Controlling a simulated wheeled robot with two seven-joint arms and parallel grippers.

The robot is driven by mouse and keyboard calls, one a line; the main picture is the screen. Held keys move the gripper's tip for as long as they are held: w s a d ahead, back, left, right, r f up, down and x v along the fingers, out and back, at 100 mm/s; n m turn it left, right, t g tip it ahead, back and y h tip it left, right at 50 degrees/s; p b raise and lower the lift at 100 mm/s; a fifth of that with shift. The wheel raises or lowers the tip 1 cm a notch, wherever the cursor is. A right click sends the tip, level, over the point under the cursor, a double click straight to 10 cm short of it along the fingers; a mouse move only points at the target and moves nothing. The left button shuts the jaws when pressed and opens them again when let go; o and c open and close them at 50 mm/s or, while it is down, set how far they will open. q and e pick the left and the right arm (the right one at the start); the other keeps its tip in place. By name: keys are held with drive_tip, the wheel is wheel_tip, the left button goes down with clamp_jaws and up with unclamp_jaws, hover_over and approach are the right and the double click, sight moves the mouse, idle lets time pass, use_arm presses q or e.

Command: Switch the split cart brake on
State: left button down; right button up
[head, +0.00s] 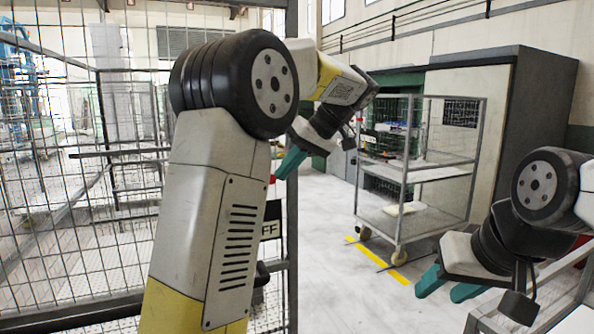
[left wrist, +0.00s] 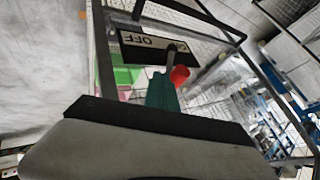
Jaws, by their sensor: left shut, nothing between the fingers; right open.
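The brake lever shows in the left wrist view as a short dark bar with a red knob (left wrist: 179,75) at its end. It sits by a dark plate with a white label (left wrist: 150,41) reading OFF. The head view shows part of that OFF label (head: 270,231), beside my left arm, and a sliver of red below the left fingers. My left gripper (head: 290,162) is shut and empty. In the left wrist view its teal fingers (left wrist: 162,93) are close beside the red knob; whether they touch I cannot tell. My right gripper (head: 451,284) is open and empty at lower right.
A wire mesh frame (head: 60,215) fills the left side, with a post behind my left arm. A wheeled mesh cart (head: 403,232) with shelves stands on the right, by yellow floor marks. A tall dark cabinet (head: 540,105) is behind it. The floor (head: 330,270) between is clear.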

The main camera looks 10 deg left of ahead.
use_arm(q)
drive_tip(key=shift+a+r, duration=0.1)
drive_tip(key=s+a+r+n+t+h, duration=0.1)
drive_tip(key=s+a+t+h, duration=0.2)
drive_tip(key=a, duration=0.4)
drive_tip(key=s+a+r+n+t+h, duration=0.1)
drive_tip(key=s+a+t+h, duration=0.1)
drive_tip(key=s+a+h, duration=0.3)
drive_tip(key=shift+s+a+t+h, duration=0.3)
drive_tip(key=shift+s+a+t, duration=0.1)
drive_tip(key=shift+s+a, duration=0.55)
drive_tip(key=shift+a+f, duration=0.1)
drive_tip(key=shift+a, duration=0.1)
drive_tip(key=shift+w, duration=0.1)
